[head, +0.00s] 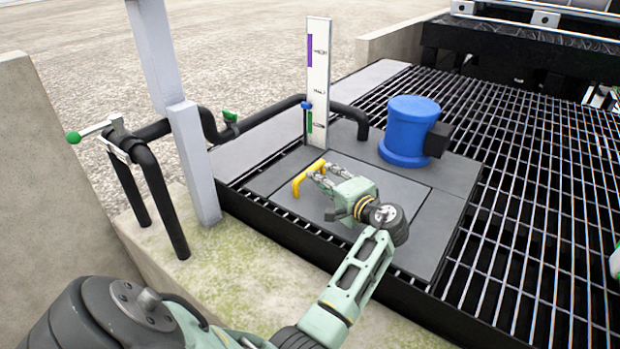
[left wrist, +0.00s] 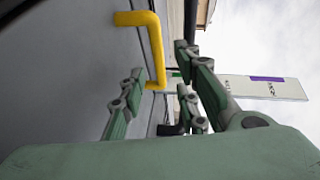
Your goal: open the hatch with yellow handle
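The yellow handle (head: 306,178) is a bent bar on the left part of the flat grey hatch (head: 405,192), which lies level with the panel around it. In the left wrist view the handle (left wrist: 155,45) stands out from the grey hatch surface (left wrist: 70,75). My left gripper (head: 322,172) is just right of the handle, low over the hatch. In the left wrist view its fingers (left wrist: 161,62) are spread, with the near end of the handle in the gap between them. I cannot tell whether they touch it. My right gripper is not clearly seen.
A blue cylinder (head: 408,130) stands behind the hatch. A white gauge board (head: 317,85) rises at its far left corner. A grey post (head: 190,150) and black pipes (head: 160,190) stand left. Metal grating (head: 540,190) spreads right. A low concrete ledge (head: 230,250) runs in front.

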